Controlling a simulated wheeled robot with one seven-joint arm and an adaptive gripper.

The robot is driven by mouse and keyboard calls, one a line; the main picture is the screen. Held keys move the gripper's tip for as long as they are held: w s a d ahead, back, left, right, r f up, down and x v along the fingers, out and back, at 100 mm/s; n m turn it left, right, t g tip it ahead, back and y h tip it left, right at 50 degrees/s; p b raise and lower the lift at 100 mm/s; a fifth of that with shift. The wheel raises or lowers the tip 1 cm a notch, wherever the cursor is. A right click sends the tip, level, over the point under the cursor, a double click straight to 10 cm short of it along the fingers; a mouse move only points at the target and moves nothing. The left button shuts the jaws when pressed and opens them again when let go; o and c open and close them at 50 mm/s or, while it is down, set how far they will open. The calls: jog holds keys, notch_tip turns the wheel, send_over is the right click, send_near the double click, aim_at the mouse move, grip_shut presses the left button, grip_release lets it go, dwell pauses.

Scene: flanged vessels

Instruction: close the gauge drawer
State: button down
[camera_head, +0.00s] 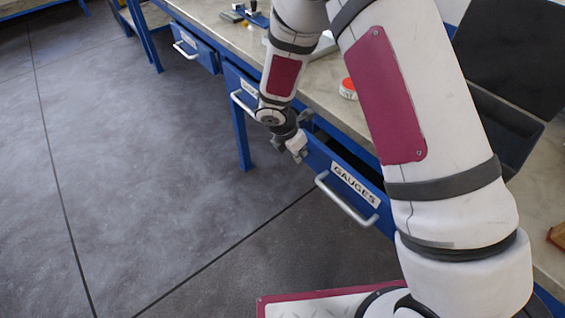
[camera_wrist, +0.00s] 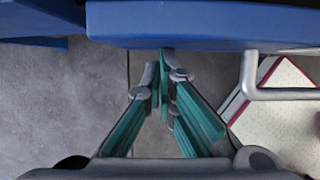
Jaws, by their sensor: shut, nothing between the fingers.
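The gauge drawer (camera_head: 316,153) has a blue front with a white "GAUGES" label and a pale bar handle (camera_head: 344,206). It stands partly open, with a dark gap behind its front. My gripper (camera_head: 297,150) is at the left end of the drawer front, on its outer side. In the wrist view the drawer (camera_wrist: 200,28) crosses the top as a blue band, and its handle (camera_wrist: 250,75) is right of my gripper (camera_wrist: 164,68). The fingers are shut and empty, with their tips close to the blue front. I cannot tell whether they touch it.
The workbench (camera_head: 222,42) carries a red-and-white round container (camera_head: 348,88) and an open dark case (camera_head: 497,128). Another drawer (camera_head: 196,50) with a handle is farther left. My arm hides part of the bench. The grey floor (camera_head: 150,170) in front is clear.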

jog(key=shift+w+d, duration=0.75)
jog(key=shift+d, duration=0.4)
